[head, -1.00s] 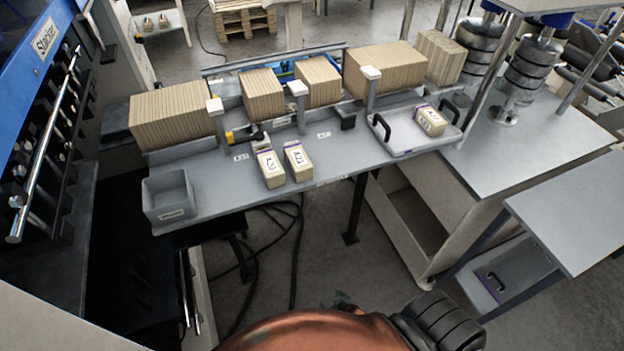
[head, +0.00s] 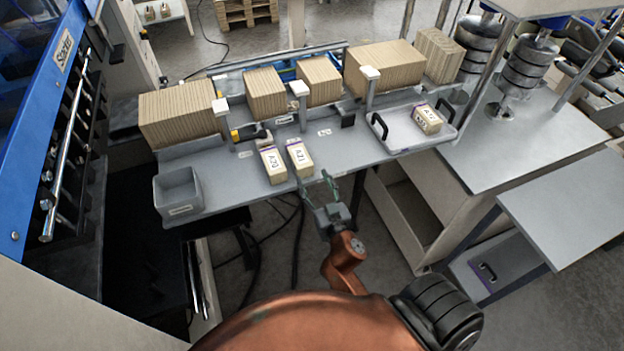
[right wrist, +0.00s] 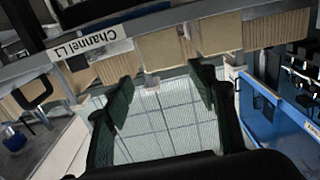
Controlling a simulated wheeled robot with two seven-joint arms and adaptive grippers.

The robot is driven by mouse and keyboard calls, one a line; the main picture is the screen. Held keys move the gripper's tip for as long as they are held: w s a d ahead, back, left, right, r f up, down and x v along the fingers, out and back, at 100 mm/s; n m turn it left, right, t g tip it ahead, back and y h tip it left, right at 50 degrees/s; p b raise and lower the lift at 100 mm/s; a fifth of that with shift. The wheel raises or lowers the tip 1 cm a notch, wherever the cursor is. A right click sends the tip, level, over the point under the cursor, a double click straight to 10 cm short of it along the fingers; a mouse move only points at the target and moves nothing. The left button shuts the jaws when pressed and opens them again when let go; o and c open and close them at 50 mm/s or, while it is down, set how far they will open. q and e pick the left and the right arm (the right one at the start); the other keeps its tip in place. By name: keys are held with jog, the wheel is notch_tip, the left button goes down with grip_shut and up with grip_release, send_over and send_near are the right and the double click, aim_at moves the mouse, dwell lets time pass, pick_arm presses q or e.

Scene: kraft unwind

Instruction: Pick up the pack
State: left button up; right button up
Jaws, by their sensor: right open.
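Two small cream packs with dark bands stand side by side near the front edge of the grey table: the pack marked A20 (head: 273,166) and the pack marked A21 (head: 300,158). A third similar pack (head: 427,119) lies in the grey tray (head: 400,138) at the table's right end. My right gripper (head: 340,184) is open and empty, just in front of the table edge and to the right of A21. Its spread dark green fingers also show in the right wrist view (right wrist: 162,88), where I cannot make out any pack between them. My left gripper is out of view.
Stacks of kraft sheets (head: 178,113) line the back of the table, with upright posts between them. A grey bin (head: 178,192) stands at the left corner. A yellow-and-black tool (head: 248,134) lies behind the packs. The table between A21 and the tray is mostly clear.

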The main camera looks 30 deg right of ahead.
aim_at(299, 154)
jog(key=shift+w+a+r, duration=0.15)
jog(key=shift+a, duration=0.1)
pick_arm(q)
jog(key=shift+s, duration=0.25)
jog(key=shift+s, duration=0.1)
pick_arm(e)
jog(key=shift+w, duration=0.35)
jog(key=p+x, duration=0.2)
jog(key=x, duration=0.9)
jog(key=shift+w, duration=0.15)
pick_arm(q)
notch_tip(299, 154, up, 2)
pick_arm(e)
jog(key=shift+c, duration=0.4)
